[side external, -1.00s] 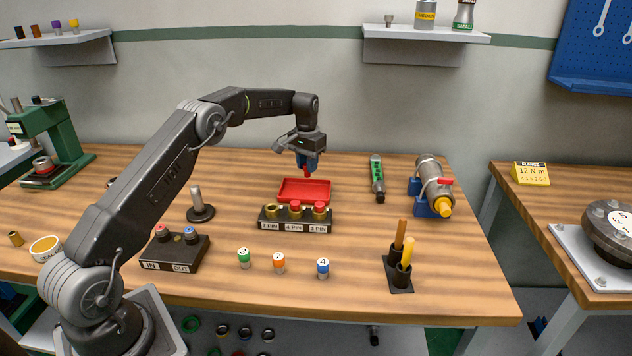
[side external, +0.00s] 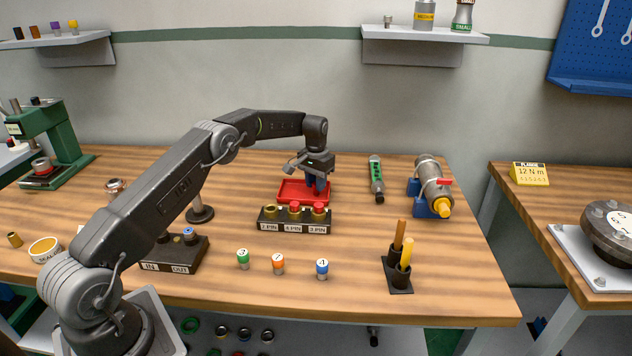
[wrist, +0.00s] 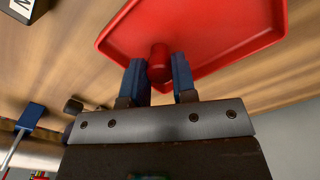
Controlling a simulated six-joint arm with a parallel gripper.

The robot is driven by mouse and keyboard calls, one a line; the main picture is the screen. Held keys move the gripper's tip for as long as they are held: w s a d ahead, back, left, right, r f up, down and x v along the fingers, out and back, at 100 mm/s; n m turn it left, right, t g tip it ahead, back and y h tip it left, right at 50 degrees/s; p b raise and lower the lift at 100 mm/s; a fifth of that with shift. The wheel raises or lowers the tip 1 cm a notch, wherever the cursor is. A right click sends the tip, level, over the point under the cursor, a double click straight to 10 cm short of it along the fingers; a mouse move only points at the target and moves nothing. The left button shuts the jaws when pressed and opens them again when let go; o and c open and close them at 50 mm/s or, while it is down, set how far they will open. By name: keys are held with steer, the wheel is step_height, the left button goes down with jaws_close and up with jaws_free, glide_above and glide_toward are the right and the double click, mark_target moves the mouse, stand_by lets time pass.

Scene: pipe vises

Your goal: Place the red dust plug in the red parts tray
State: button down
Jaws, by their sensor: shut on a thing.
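The red parts tray (side external: 291,187) lies on the bench behind the connector block. In the side view my gripper (side external: 317,192) is low over the tray's right part. In the wrist view its blue fingers (wrist: 154,78) are shut on the red dust plug (wrist: 159,62), with the red tray (wrist: 200,22) behind it. In the side view the plug cannot be made out against the fingers and red tray. I cannot tell whether it touches the tray floor.
The connector block (side external: 294,228) stands just in front of the tray, with red plugs on 4 PIN (side external: 294,207) and 3 PIN (side external: 318,208) and an open brass socket at 7 PIN (side external: 270,210). A green-faced tool (side external: 376,179) and a pipe vise (side external: 433,184) stand to the right.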

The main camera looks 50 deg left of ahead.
steer(key=c, duration=0.9)
jaws_free()
